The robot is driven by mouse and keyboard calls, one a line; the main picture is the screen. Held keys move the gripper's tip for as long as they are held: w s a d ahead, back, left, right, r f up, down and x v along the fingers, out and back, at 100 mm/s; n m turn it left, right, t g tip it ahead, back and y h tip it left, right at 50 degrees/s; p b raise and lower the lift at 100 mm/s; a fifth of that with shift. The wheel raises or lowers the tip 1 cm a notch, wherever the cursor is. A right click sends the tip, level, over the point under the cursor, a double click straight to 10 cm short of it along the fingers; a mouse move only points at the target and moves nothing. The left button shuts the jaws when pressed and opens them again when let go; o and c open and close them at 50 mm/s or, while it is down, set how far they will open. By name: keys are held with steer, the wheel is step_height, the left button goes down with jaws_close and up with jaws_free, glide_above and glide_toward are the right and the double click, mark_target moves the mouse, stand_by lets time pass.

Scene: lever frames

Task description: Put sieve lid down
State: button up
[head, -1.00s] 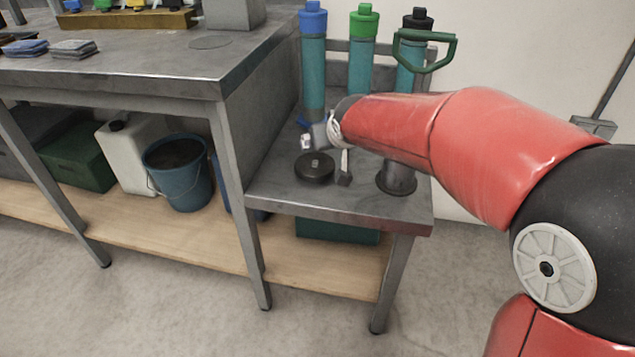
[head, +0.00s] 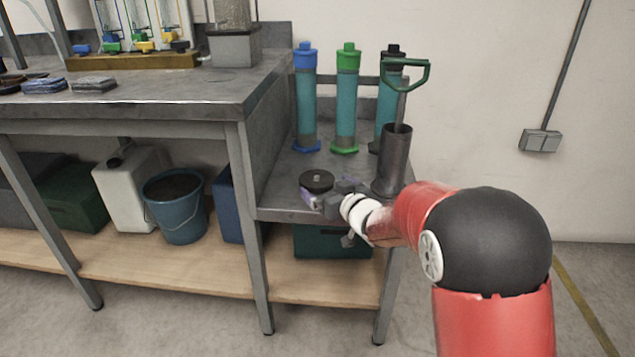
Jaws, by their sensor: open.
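The sieve lid, a dark round disc with a small knob (head: 317,180), lies flat on the lower metal side table (head: 275,205) near its front left. My gripper (head: 314,196) is open at the near side of the lid, low over the table's front edge. Its fingers are close to the lid's near rim; I cannot tell whether they touch it. The gripper body and wrist hide part of the table's front edge.
A dark grey upright tube (head: 394,165) with a green-handled tool (head: 405,76) stands right of the lid. Blue-, green- and black-capped cylinders stand behind; the green-capped one (head: 346,100) is in the middle. The taller bench (head: 180,97) rises at left.

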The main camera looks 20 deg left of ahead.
mark_target(321, 183)
steer(key=x, duration=0.4)
steer(key=shift+f, duration=0.1)
steer(key=c, duration=1.1)
